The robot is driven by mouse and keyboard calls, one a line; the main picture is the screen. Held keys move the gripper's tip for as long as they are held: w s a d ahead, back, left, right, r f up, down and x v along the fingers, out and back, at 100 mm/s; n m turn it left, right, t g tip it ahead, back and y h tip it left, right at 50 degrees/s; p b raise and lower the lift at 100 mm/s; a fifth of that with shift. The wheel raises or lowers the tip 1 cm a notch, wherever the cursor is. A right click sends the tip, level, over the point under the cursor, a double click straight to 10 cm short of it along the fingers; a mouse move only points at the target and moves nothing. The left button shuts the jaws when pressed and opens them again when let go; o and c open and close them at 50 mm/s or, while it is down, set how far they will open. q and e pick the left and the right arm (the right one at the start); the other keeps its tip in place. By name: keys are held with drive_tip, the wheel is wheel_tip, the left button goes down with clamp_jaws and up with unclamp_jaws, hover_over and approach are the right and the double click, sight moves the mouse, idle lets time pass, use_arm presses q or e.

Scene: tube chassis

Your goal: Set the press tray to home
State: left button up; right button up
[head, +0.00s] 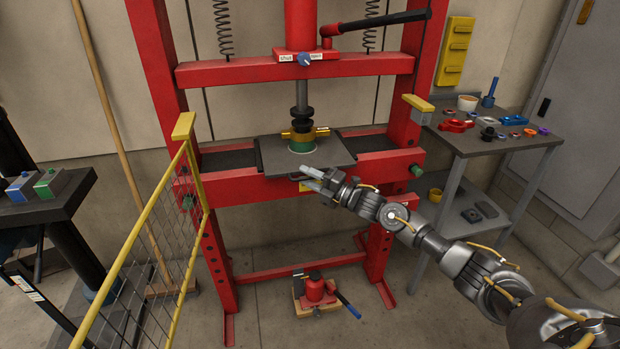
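The press tray (267,158) is a dark grey flat plate on the bed of the red press (235,190). It juts out a little past the front beam. On it, under the press ram (301,96), sit a green ring (302,146) and a brass-coloured piece (322,132). My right gripper (304,178) is at the tray's front edge, by a dark handle-like part under that edge. Its two fingers show slightly apart, but I cannot tell whether they grip the handle. My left gripper is not in view.
A yellow mesh guard (150,260) stands front left. A side table (475,140) with small coloured parts is at the right. A lever with a black grip (385,21) extends right above.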

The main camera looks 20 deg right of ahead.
drive_tip(key=shift+s+d+f, duration=0.1)
drive_tip(key=shift+d, duration=0.35)
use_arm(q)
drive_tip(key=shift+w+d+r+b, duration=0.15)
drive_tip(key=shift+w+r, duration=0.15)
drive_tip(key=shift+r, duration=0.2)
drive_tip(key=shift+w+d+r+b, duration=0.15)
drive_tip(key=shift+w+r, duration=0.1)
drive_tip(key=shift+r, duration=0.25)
use_arm(e)
drive_tip(key=v, duration=1)
drive_tip(key=shift+s, duration=0.3)
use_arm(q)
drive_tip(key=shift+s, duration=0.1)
